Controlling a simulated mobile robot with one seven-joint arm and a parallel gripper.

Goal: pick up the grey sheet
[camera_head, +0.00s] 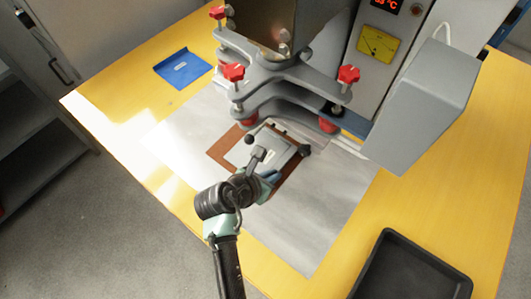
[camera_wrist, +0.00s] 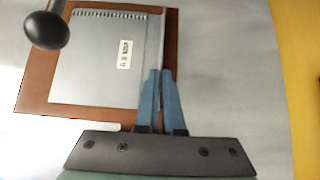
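The grey sheet (camera_head: 272,140) is a flat panel with a small white label, lying over a brown board (camera_head: 218,152) under the press. In the wrist view the sheet (camera_wrist: 90,70) has a row of short dark marks along its far edge and a narrow raised edge on its right side. The brown board (camera_wrist: 172,35) shows around it. My gripper (camera_wrist: 161,72) has its two blue fingers close together, one on each side of that raised right edge, and looks shut on it. In the head view my gripper (camera_head: 270,176) is at the sheet's near side, partly hidden by my wrist.
A dark ball-ended lever (camera_wrist: 47,30) stands close to the sheet's left. The grey press with red knobs (camera_head: 265,75) overhangs the far side. A black tray (camera_head: 395,275) is at the front right, a blue folder (camera_head: 183,68) at the far left. The grey mat (camera_head: 310,230) is clear in front.

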